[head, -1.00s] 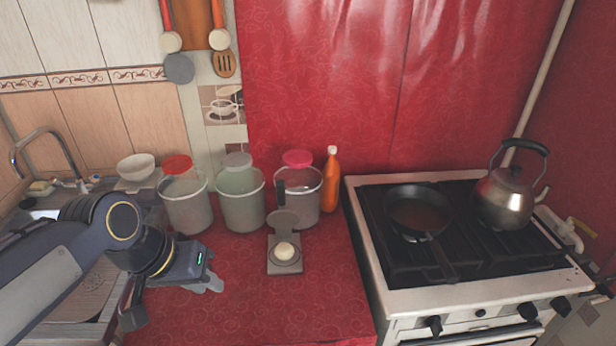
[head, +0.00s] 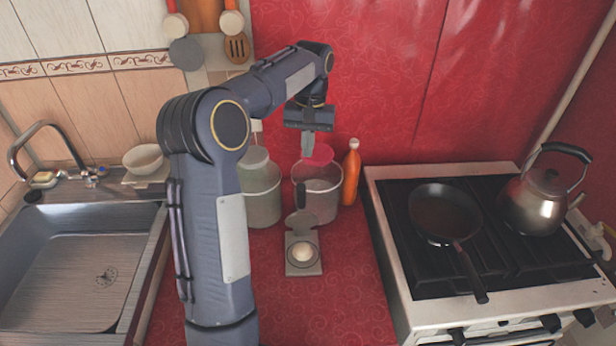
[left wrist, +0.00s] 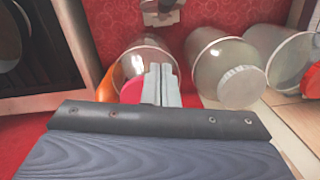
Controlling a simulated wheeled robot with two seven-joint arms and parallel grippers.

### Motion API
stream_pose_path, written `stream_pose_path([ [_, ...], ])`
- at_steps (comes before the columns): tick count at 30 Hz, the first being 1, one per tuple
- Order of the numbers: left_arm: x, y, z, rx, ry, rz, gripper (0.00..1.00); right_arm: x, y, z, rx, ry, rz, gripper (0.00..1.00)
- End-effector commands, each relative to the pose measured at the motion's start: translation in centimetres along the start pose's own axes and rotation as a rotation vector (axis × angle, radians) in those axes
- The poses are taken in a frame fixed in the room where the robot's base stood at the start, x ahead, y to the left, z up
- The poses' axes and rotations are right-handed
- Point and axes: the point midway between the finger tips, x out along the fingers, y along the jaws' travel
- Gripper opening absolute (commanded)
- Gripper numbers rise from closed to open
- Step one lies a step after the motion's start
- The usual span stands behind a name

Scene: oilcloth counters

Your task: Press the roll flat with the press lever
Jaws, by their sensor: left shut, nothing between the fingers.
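The press (head: 304,267) is a small grey device on the red counter, with its upper plate (head: 303,222) raised and tilted back. Its dark press lever (head: 300,195) stands upright behind the plate. The pale round roll (head: 301,252) lies on the lower plate and looks rounded. My left gripper (head: 308,155) is shut and empty, pointing down above the jars behind the press, apart from the lever in the picture. In the left wrist view its fingers (left wrist: 162,72) are together, and part of the press (left wrist: 160,12) shows at the top edge. My right gripper is not in view.
A clear jar with a pink lid (head: 318,190) and an orange bottle (head: 351,175) stand close behind the press. A greenish jar (head: 262,190) is to its left. The stove (head: 385,275) with a pan (head: 443,212) is on the right. The counter in front is clear.

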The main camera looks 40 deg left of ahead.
Motion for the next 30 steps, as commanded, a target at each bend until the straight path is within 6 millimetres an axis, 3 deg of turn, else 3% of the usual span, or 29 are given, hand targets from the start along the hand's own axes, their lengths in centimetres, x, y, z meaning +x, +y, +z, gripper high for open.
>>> stream_pose_path([
  [8, 6.1, -0.1, 0.1, 0.001, -0.005, -0.001, 0.00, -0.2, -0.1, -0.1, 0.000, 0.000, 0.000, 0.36],
  [18, 6.9, 0.0, 3.6, 0.001, 0.001, 0.001, 0.00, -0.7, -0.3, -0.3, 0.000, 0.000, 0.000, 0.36],
  [30, 7.0, 0.0, 3.9, 0.001, 0.001, 0.001, 0.00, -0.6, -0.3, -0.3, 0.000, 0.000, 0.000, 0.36],
])
